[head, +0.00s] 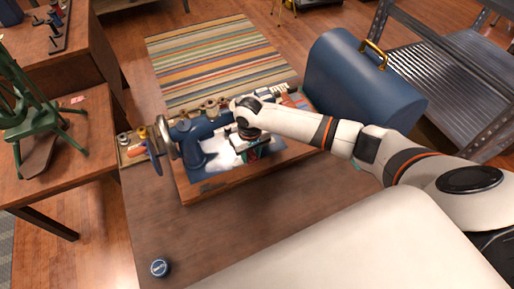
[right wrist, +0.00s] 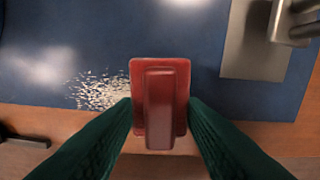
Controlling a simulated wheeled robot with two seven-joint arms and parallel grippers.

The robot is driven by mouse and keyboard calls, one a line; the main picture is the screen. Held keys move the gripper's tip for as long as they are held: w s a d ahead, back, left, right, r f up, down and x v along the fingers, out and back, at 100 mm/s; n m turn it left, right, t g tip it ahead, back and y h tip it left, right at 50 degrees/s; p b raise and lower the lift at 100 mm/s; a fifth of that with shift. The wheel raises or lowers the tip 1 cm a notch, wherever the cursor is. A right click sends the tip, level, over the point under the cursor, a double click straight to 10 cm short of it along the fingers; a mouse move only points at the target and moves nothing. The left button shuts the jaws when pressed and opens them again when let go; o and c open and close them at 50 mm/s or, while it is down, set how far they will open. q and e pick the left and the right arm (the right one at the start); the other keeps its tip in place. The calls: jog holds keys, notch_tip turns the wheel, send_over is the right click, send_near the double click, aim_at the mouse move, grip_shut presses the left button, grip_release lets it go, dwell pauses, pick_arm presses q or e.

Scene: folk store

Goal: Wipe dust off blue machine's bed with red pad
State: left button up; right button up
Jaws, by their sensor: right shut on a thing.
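The blue machine (head: 187,134), which looks like a sewing machine, stands on a wooden base on the table. Its blue bed (right wrist: 215,95) fills much of the right wrist view. A patch of pale dust specks (right wrist: 100,90) lies on the bed, just left of the red pad (right wrist: 160,75). My right gripper (head: 257,153) is over the machine's bed, its green fingers shut on the pad's raised handle. The pad overlaps the bed's front edge in the wrist view; I cannot tell whether it touches. My left gripper is not in view.
A metal plate (right wrist: 253,55) and metal foot (right wrist: 294,25) are at the bed's upper right. A blue case (head: 350,82) stands behind my right arm. Thread spools (head: 211,107) stand behind the machine. A small round tin (head: 160,267) sits on the otherwise clear front tabletop (head: 190,235).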

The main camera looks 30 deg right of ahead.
aim_at(235, 166)
jog(key=shift+a+p, duration=0.45)
jog(key=shift+a, duration=0.75)
jog(key=shift+w+a+f+p, duration=0.15)
jog(key=shift+a+p, duration=0.65)
jog(key=shift+a, duration=1.9)
jog(key=shift+p, duration=0.45)
jog(key=shift+d, duration=0.15)
jog(key=shift+d+r+p, duration=0.2)
jog(key=shift+d+p, duration=0.6)
jog(key=shift+d, duration=0.2)
jog(key=shift+d+p, duration=0.65)
jog(key=shift+d, duration=0.75)
jog(key=shift+s+d+f+p, duration=0.15)
jog(key=shift+d+p, duration=0.15)
jog(key=shift+d, duration=0.65)
jog(key=shift+s+d+p, duration=0.1)
jog(key=shift+d+p, duration=0.15)
jog(key=shift+d, duration=0.65)
jog(key=shift+s+d+f, duration=0.15)
jog(key=shift+d, duration=0.85)
